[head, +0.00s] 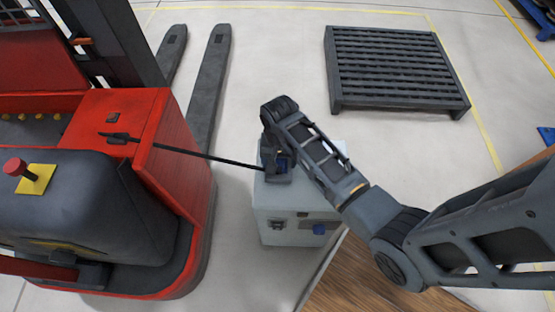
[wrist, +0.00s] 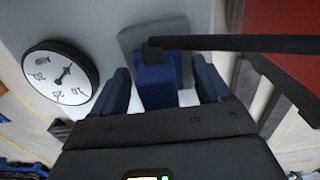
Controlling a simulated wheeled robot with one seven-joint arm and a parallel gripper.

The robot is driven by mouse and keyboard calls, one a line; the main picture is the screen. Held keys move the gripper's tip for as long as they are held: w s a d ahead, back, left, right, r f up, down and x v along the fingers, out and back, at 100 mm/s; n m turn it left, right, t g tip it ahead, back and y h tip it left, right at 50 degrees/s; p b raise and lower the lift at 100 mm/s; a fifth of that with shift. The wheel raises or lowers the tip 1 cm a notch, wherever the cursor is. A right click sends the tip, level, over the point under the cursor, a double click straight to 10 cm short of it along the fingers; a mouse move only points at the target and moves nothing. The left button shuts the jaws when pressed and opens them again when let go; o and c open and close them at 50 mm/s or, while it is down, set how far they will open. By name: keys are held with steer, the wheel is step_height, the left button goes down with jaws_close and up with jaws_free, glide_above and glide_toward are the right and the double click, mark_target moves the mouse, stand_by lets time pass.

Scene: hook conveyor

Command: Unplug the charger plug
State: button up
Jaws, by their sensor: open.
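The blue charger plug (wrist: 157,82) sits against a grey socket plate (wrist: 135,40) on the charger box. A black cable (wrist: 240,45) runs from the plug to the right in the wrist view. In the head view the cable (head: 200,154) stretches from the red forklift to the top of the pale grey box (head: 270,228). My gripper (wrist: 163,88) is open, with one blue-grey finger on each side of the plug. Small gaps seem to show, so contact cannot be told. In the head view my gripper (head: 277,166) is over the box and hides most of the plug.
The red forklift (head: 180,190) stands to the left, its forks (head: 208,85) pointing away. A dark pallet (head: 395,65) lies at the back right. A round dial (wrist: 60,82) is beside the plug. Brown wood lies at the lower right.

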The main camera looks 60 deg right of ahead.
stand_by(0.4)
steer(key=c, duration=1.4)
steer(key=shift+r+p, duration=2.15)
steer(key=shift+p, duration=0.4)
steer(key=shift+r, duration=0.9)
